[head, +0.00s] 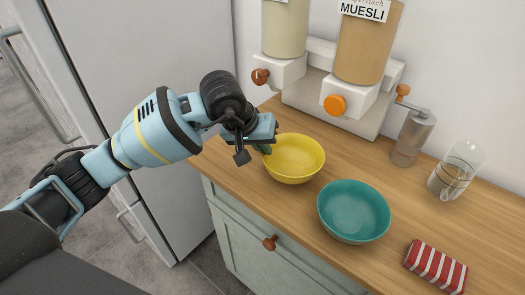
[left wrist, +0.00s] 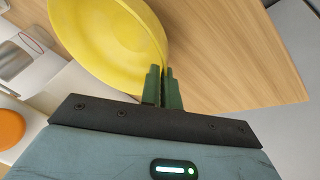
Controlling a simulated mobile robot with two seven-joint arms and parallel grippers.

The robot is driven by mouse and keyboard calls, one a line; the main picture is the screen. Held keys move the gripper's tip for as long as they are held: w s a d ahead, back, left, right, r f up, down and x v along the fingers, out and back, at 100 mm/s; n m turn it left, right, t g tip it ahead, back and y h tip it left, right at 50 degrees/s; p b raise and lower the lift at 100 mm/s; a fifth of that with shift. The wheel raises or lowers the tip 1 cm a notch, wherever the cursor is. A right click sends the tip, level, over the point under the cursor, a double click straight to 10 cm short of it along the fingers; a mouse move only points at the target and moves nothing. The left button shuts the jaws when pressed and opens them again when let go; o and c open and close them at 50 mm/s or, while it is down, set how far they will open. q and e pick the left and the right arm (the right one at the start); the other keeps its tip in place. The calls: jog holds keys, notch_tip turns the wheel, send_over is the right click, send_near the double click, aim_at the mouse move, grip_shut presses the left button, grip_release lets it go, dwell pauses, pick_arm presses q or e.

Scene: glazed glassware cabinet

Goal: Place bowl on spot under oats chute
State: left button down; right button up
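A yellow bowl (head: 296,157) is upright at the counter's front, below and in front of the left dispenser. My left gripper (head: 265,148) is at its left rim. In the left wrist view, the green fingers (left wrist: 163,88) are close together with the rim of the yellow bowl (left wrist: 105,40) between them. I cannot tell whether the bowl touches the counter. The left dispenser (head: 285,30) has a pale filling and a brown knob (head: 260,76); its label is cut off by the frame. No marked spot can be made out under it. My right gripper is out of view.
A teal bowl (head: 353,211) stands right of the yellow one. Bare counter (head: 340,155) lies between the bowls and the dispenser base (head: 335,115).

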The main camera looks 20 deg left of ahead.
pick_arm(q)
jog(key=shift+f, duration=0.8)
jog(key=shift+f, duration=0.2)
jog(key=c, duration=1.6)
grip_release()
jog(key=shift+c, duration=0.2)
jog(key=shift+s+a+r, duration=0.15)
jog(key=shift+r, duration=0.4)
jog(key=v, duration=1.1)
jog(key=shift+o, duration=0.5)
jog(key=shift+s, duration=0.1)
